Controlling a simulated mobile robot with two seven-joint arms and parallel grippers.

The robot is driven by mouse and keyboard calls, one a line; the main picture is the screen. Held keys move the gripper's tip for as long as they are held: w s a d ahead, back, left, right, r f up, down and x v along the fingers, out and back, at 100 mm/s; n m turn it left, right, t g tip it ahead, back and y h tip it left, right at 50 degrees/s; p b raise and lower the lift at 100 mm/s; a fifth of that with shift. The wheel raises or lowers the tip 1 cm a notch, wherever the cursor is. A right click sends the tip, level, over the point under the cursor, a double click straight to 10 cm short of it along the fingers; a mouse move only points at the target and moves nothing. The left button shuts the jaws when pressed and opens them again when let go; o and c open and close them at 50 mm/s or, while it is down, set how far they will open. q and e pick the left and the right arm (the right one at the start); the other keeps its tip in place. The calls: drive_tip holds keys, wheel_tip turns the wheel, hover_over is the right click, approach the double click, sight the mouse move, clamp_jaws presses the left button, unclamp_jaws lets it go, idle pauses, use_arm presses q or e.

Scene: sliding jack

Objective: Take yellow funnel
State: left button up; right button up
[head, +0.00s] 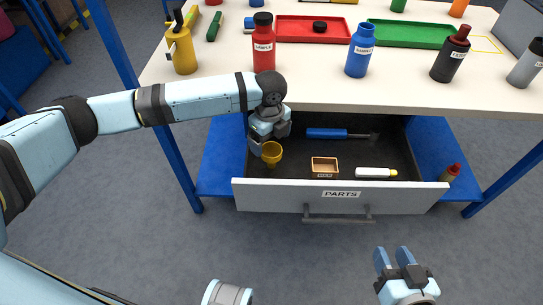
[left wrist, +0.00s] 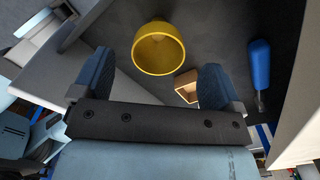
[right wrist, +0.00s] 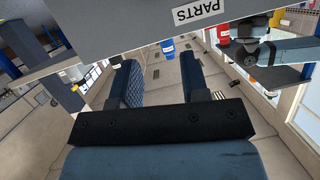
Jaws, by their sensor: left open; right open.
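The yellow funnel (head: 271,153) is in the left part of the open drawer labelled PARTS (head: 388,194). In the left wrist view the funnel (left wrist: 158,48) shows its wide round mouth, just beyond and between my open left fingers. My left gripper (head: 262,144) reaches into the drawer at the funnel; its fingers are partly hidden in the head view. The left wrist view shows no clear finger contact with the funnel. My right gripper (head: 394,258) is open and empty in front of the drawer, at the lower right.
The drawer also holds a small wooden box (head: 325,167), a blue-handled tool (head: 327,133) and a white tube (head: 376,173). The tabletop (head: 310,80) overhangs the drawer's back. Bottles, including a red one (head: 263,45), stand along its front edge. Floor in front is clear.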

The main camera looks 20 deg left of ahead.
sight(269, 148)
use_arm(q)
wheel_tip(269, 148, down, 5)
drive_tip(key=shift+a+r+b, duration=0.1)
drive_tip(key=shift+b, duration=0.9)
drive_tip(key=shift+f, duration=0.25)
use_arm(e)
drive_tip(key=r, duration=0.1)
drive_tip(key=a+r+t+y, duration=0.1)
drive_tip(key=w+r+t, duration=0.1)
drive_tip(key=r, duration=0.1)
drive_tip(key=shift+w+a+r, duration=0.1)
drive_tip(key=shift+a, duration=0.3)
use_arm(q)
drive_tip(key=shift+c, duration=0.4)
drive_tip(key=c, duration=0.9)
